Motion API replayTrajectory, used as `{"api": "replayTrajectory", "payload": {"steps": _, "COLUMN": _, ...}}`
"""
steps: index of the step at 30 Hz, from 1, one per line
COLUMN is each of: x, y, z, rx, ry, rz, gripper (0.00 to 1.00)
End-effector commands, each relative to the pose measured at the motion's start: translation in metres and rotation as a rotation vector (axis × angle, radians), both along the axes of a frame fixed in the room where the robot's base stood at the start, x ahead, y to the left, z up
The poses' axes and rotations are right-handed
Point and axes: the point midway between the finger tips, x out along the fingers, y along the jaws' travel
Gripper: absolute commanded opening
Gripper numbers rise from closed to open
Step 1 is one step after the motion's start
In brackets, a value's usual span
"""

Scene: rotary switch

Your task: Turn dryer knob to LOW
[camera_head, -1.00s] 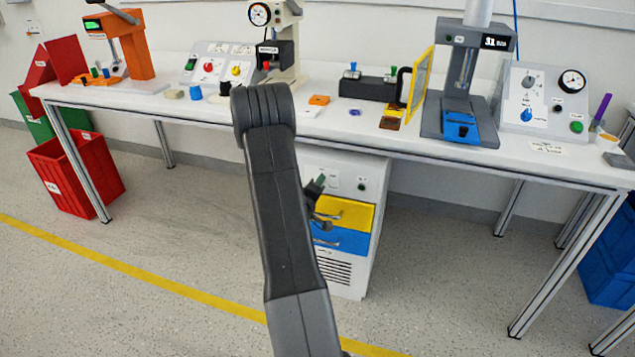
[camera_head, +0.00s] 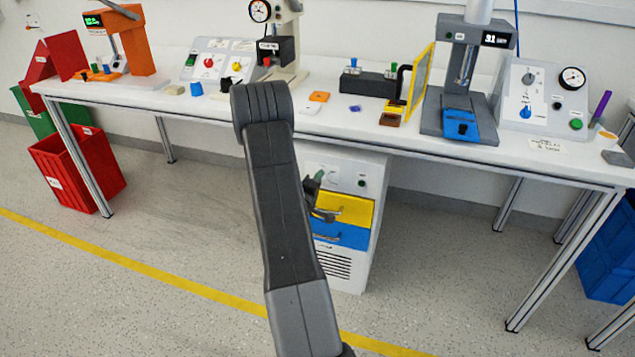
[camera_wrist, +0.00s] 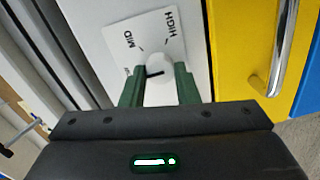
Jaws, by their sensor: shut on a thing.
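The dryer is a white cabinet (camera_head: 345,263) under the bench, with a yellow drawer and a blue drawer. Its white round knob (camera_wrist: 162,90) shows in the wrist view on a white label plate (camera_wrist: 122,38). MID and HIGH are readable; a third mark at the left is mostly hidden by a finger. The knob's black pointer line points left, toward that partly hidden mark. My gripper (camera_wrist: 158,85) has its two green fingers on either side of the knob, shut on it. In the head view my gripper (camera_head: 317,184) is at the cabinet's upper front, and my arm hides part of it.
The yellow drawer (camera_wrist: 244,40) and its metal handle (camera_wrist: 285,45) lie close to the right of my gripper in the wrist view. The bench top (camera_head: 220,108) above carries several devices. The floor in front of the cabinet is clear.

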Motion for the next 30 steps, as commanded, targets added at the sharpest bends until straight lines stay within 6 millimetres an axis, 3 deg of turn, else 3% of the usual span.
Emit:
{"api": "replayTrajectory", "payload": {"steps": 1, "x": 0.001, "y": 0.000, "z": 0.001, "rx": -0.001, "ry": -0.001, "rz": 0.002, "gripper": 0.34}}
{"api": "replayTrajectory", "payload": {"steps": 3, "x": 0.001, "y": 0.000, "z": 0.000, "rx": 0.000, "ry": -0.001, "rz": 0.001, "gripper": 0.48}}
{"api": "replayTrajectory", "payload": {"steps": 4, "x": 0.001, "y": 0.000, "z": 0.000, "rx": 0.000, "ry": -0.001, "rz": 0.001, "gripper": 0.50}}
{"api": "replayTrajectory", "payload": {"steps": 16, "x": -0.009, "y": 0.004, "z": 0.001, "rx": 0.000, "ry": 0.001, "rz": 0.001, "gripper": 0.50}}
{"api": "replayTrajectory", "payload": {"steps": 30, "x": -0.101, "y": 0.038, "z": 0.007, "rx": -0.001, "ry": 0.002, "rz": 0.004, "gripper": 0.50}}
